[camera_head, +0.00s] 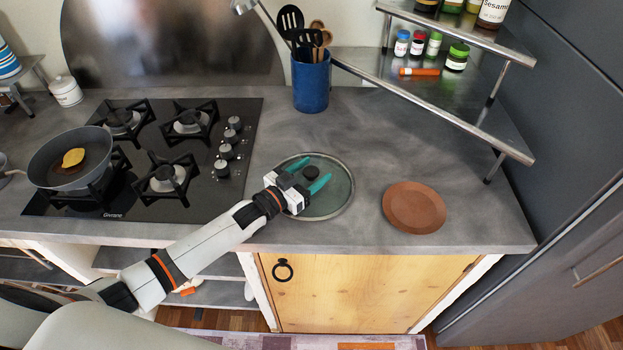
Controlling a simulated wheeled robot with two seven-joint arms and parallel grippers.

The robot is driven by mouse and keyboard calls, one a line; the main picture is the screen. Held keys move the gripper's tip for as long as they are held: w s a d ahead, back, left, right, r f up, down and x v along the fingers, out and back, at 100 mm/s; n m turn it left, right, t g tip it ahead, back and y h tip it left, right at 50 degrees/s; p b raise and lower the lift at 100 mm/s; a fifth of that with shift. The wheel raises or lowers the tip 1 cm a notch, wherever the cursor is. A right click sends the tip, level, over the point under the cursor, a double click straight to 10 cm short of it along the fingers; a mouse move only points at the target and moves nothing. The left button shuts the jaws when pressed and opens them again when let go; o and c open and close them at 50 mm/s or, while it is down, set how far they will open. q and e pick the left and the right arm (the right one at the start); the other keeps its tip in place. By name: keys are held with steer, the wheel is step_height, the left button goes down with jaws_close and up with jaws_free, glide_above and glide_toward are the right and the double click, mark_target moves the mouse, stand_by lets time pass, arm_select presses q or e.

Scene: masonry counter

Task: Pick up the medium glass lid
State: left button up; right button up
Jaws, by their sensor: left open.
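The glass lid (335,203) is a round, see-through disc with a pale rim and a dark knob (310,172). It lies on the grey counter, right of the cooktop. My left gripper (319,179) is over the lid, its two teal fingers open. The fingers are close to the knob, one on either side or just beside it; I cannot tell whether they touch it. The gripper body hides the lid's left part. My right gripper is not in view.
A brown plate (414,207) lies right of the lid. A blue utensil pot (311,82) stands behind. A metal shelf (450,95) with bottles overhangs the back right. A gas cooktop (215,187) with a pan (48,157) is at left. Bare counter surrounds the plate.

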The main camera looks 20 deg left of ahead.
arm_select(q)
steer(key=shift+w, duration=0.15)
steer(key=c, duration=1.2)
steer(key=shift+r, duration=0.1)
jaws_close()
